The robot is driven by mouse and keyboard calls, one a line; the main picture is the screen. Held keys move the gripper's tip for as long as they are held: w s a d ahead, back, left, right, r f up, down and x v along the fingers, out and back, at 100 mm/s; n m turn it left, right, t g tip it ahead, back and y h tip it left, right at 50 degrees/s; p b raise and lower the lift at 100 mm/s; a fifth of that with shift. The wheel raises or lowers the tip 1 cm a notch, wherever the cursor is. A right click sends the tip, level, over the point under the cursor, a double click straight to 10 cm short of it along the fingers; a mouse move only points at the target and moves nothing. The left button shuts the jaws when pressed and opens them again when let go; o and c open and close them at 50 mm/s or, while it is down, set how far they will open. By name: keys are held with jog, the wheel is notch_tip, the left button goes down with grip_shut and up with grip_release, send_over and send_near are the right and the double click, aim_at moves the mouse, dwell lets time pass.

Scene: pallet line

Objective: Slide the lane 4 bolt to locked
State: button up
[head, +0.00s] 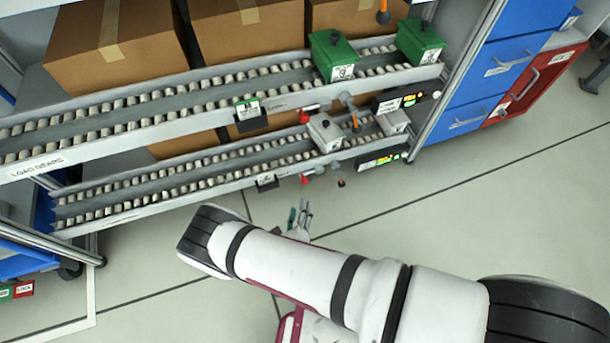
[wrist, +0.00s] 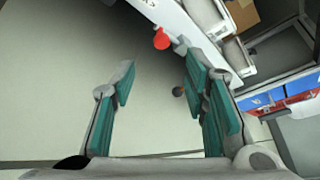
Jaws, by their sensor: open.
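Two roller lanes run one above the other. The lower lane (head: 160,187) has a red knob (head: 306,179) at its front edge and a small dark knob (head: 341,184) to the right of it. The lane numbers are too small to read, so I cannot tell which fitting is the lane 4 bolt or its position. My gripper (head: 300,212), with teal finger pads, is below the lower lane's front edge, open and empty. In the wrist view, a red knob (wrist: 161,39) and a dark round end (wrist: 178,91) show between or beyond the open fingers (wrist: 160,88), apart from them.
Green bins (head: 333,57) stand on the upper lane (head: 200,90), grey boxes (head: 325,132) on the lower. Cardboard boxes (head: 115,50) stand behind. Blue drawers (head: 466,115) and a red cabinet (head: 535,85) stand at the right. The floor (head: 480,210) in front is clear.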

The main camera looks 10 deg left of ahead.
aim_at(304, 183)
jog(key=b+x, duration=0.4)
jog(key=x, duration=0.9)
jog(key=shift+w+b, duration=0.1)
jog(key=shift+b, duration=0.25)
jog(key=shift+d, duration=0.1)
grip_shut()
